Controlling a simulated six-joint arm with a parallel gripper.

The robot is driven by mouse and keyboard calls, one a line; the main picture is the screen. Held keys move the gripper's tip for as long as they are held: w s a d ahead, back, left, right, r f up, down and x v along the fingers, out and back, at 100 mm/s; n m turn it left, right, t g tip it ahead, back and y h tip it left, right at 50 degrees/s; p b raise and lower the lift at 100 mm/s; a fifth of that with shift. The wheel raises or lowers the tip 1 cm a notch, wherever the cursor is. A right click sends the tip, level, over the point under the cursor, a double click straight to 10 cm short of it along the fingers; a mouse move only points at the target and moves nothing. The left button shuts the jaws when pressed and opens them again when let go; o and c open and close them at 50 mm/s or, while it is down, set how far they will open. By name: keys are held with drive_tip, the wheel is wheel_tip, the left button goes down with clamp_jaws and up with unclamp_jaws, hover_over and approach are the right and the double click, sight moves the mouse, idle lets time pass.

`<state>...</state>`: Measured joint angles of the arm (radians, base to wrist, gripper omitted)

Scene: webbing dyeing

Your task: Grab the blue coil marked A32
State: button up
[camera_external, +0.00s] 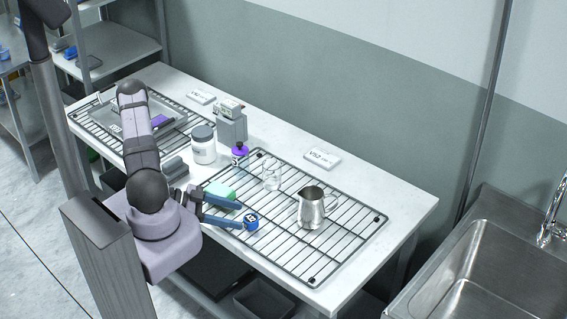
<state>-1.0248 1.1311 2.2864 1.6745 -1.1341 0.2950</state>
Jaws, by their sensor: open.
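A small blue coil (252,224) with a white label lies near the front left part of the right wire rack. The mark on its label is too small to read. My gripper (240,215) reaches in from the left, low over the rack, with its two blue-grey fingers apart. The nearer fingertip is right beside the coil and overlaps its left edge in this view. I cannot tell whether they touch.
A mint-green block (218,190) lies just behind my fingers. A steel pitcher (311,208) and a clear glass (272,174) stand on the right rack (345,240). A purple coil (240,150), a white jar (203,146) and a grey device (231,125) are farther back.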

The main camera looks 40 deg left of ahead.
sight(249, 218)
drive_tip(key=shift+b+x, duration=1.05)
drive_tip(key=shift+x, duration=1.2)
drive_tip(key=shift+w+d+f, duration=0.25)
drive_tip(key=shift+w+d, duration=0.15)
drive_tip(key=shift+w, duration=0.05)
drive_tip(key=c, duration=1.1)
